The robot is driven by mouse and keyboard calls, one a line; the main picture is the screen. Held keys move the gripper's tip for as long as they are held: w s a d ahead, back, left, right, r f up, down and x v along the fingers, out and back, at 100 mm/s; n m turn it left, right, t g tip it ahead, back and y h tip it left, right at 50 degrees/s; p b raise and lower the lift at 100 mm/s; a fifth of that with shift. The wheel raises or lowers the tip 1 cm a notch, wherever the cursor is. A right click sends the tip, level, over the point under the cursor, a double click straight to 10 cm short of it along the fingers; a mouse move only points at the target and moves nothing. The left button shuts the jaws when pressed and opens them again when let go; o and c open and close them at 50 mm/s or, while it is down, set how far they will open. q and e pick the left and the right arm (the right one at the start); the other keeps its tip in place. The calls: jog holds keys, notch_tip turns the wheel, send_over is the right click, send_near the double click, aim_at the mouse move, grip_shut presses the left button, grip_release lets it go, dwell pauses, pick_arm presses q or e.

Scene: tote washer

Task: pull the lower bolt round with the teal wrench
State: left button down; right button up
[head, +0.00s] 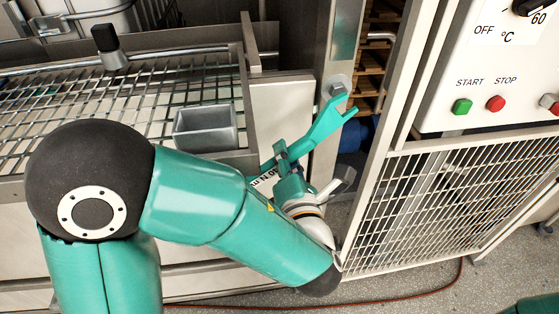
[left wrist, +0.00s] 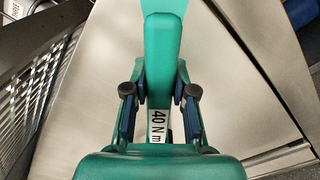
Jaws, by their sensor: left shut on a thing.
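The teal wrench (head: 318,129) has an open-ended jaw and a white "40 N m" label. My left gripper (head: 281,160) is shut on its handle. In the left wrist view the wrench (left wrist: 161,60) runs up between the two fingers of the gripper (left wrist: 160,100). In the head view, a grey bolt (head: 338,89) on the steel upright shows at the mouth of the wrench's jaw. I cannot tell whether the jaw is seated around it. The wrist view does not show the bolt or jaw. My right gripper is not in view.
A grey open box (head: 205,129) stands on the wire rack (head: 150,95) left of the wrench. A mesh door (head: 440,195) and a control panel (head: 490,75) with green and red buttons are at the right. A red hose lies on the floor.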

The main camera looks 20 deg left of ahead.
pick_arm(q)
jog(key=w+d+f+n+b, duration=0.4)
jog(key=d+f+n+b, duration=0.1)
jog(key=d+n+b, duration=0.1)
jog(key=shift+n+b, duration=0.6)
jog(key=shift+b, duration=0.75)
jog(key=shift+w+a+r, duration=0.1)
jog(key=shift+a, duration=0.05)
jog(key=shift+w+a+p, duration=0.3)
jog(key=shift+w+a, duration=0.1)
jog(key=shift+w, duration=0.2)
jog(key=shift+w+a, duration=0.1)
jog(key=shift+w+a, duration=0.15)
jog(key=shift+w, duration=0.2)
jog(key=shift+w+a+p, duration=0.2)
jog(key=shift+p, duration=0.1)
